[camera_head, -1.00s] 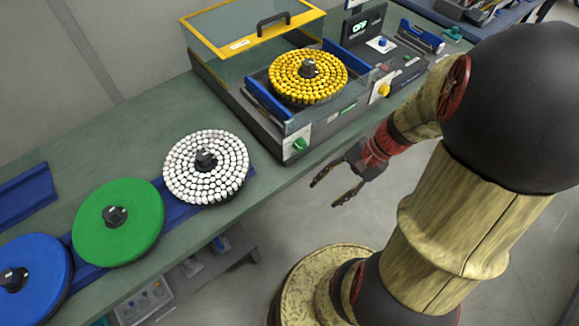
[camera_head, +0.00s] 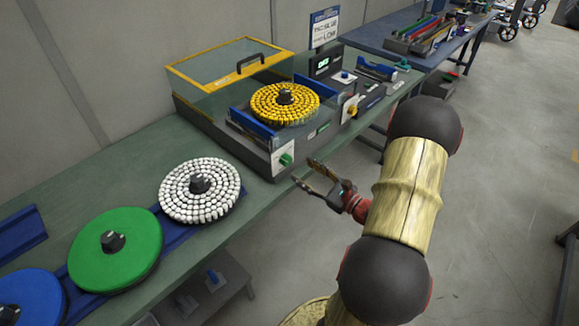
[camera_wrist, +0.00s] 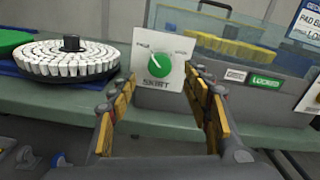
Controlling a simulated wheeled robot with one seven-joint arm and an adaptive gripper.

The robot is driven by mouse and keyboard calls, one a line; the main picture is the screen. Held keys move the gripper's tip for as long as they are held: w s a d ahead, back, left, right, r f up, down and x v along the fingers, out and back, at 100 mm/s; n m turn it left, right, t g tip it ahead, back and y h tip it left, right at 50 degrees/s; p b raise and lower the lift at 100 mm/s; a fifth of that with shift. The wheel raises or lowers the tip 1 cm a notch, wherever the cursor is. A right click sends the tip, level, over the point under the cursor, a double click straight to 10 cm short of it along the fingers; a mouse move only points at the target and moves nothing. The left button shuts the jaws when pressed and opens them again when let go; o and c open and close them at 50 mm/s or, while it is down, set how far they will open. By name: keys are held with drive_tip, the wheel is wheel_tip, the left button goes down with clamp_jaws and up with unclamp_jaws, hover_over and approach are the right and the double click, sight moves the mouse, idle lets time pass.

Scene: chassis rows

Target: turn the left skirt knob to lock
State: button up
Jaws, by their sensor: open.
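The left skirt knob is a green knob (camera_head: 286,159) on a white plate at the front left corner of the grey machine. In the wrist view the green knob (camera_wrist: 159,65) sits on its white plate (camera_wrist: 175,45) marked SKIRT, with a white pointer line on it. My gripper (camera_head: 304,172) is open and empty, just in front of and right of the knob. In the wrist view my gripper's fingers (camera_wrist: 160,85) spread to either side below the knob, apart from it. The exact gap is hard to tell.
The machine's front (camera_wrist: 230,95) carries a green LOCKED label. A yellow knob (camera_head: 352,111) is further right. A disc of white pads (camera_head: 200,192) and a green disc (camera_head: 115,248) stand on the bench to the left. The floor in front is clear.

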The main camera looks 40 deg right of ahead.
sight(289, 161)
drive_tip(key=w, duration=0.2)
drive_tip(key=w+b, duration=0.1)
drive_tip(key=w, duration=0.3)
drive_tip(key=shift+w+a+b, duration=0.25)
drive_tip(key=shift+w+b, duration=0.05)
drive_tip(key=shift+c, duration=0.7)
drive_tip(key=c, duration=1)
